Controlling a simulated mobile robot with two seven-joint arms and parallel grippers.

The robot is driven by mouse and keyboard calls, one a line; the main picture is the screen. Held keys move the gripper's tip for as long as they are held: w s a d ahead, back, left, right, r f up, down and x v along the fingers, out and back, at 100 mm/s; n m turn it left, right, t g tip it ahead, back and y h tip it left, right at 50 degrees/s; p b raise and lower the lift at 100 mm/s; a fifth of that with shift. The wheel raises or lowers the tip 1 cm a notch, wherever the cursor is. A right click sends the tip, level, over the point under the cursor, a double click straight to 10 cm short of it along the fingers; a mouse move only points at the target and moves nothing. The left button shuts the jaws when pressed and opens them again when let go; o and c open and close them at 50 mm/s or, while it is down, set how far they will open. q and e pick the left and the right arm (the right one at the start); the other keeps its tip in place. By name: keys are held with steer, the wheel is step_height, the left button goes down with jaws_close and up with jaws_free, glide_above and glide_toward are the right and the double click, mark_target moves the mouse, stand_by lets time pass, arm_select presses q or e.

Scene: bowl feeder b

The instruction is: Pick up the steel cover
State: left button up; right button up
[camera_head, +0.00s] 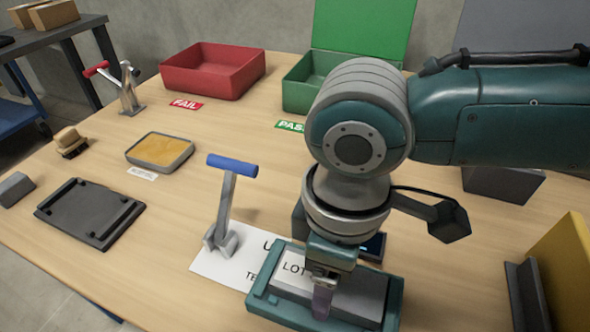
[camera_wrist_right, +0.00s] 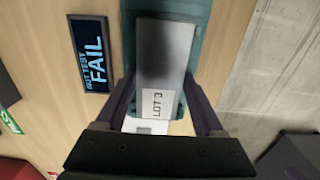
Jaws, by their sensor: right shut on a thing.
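The steel cover (camera_head: 358,297) is a grey block with a white LOT label, at the teal fixture (camera_head: 394,306) at the bottom of the head view. In the right wrist view the steel cover (camera_wrist_right: 162,58) lies lengthwise between my fingers, with its LOT 3 label towards the gripper. My right gripper (camera_head: 323,292) points down and is shut on the cover across its sides; it also shows in the right wrist view (camera_wrist_right: 160,92). Teal fixture (camera_wrist_right: 130,40) shows around the cover. I cannot tell whether the cover is clear of the fixture. My left gripper is not in view.
A blue-handled lever (camera_head: 228,200) stands left of the fixture on a white sheet (camera_head: 210,270). A screen reading FAIL (camera_wrist_right: 90,53) is beside the fixture. A red bin (camera_head: 213,72) and green bin (camera_head: 298,85) stand at the back. A yellow panel (camera_head: 565,270) is at right.

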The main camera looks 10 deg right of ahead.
jaws_close()
stand_by(0.4)
